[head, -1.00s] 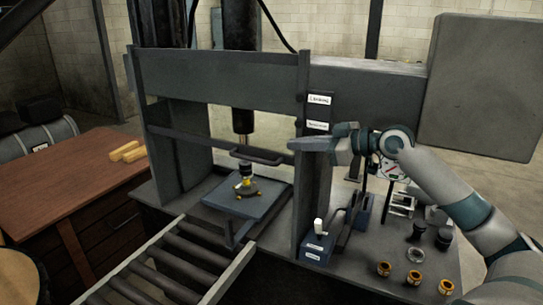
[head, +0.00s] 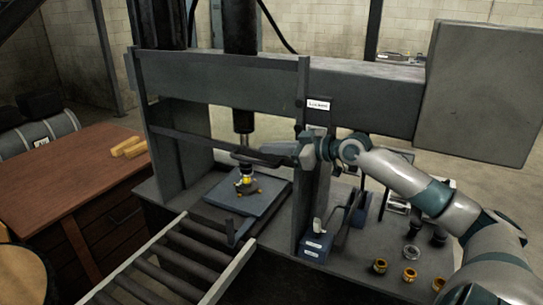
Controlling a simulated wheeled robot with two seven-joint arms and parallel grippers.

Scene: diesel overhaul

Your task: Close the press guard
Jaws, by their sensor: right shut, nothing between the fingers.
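The press (head: 220,72) stands in the middle of the head view, a dark grey frame with a ram (head: 243,122) inside. The press guard (head: 185,139) shows as a dark bar across the front at mid-height, with a protruding handle (head: 250,157). My right gripper (head: 271,148) is shut and empty at the right end of the handle, pointing left. It covers part of the bar, and I cannot tell whether it touches the handle. My left gripper is not in view.
A small assembly (head: 246,185) sits on the plate (head: 228,199) under the ram. A roller conveyor (head: 172,262) leads to the press. A blue control box (head: 316,246) and several brass-coloured rings (head: 410,274) are on the right. A wooden desk (head: 65,178) is at left.

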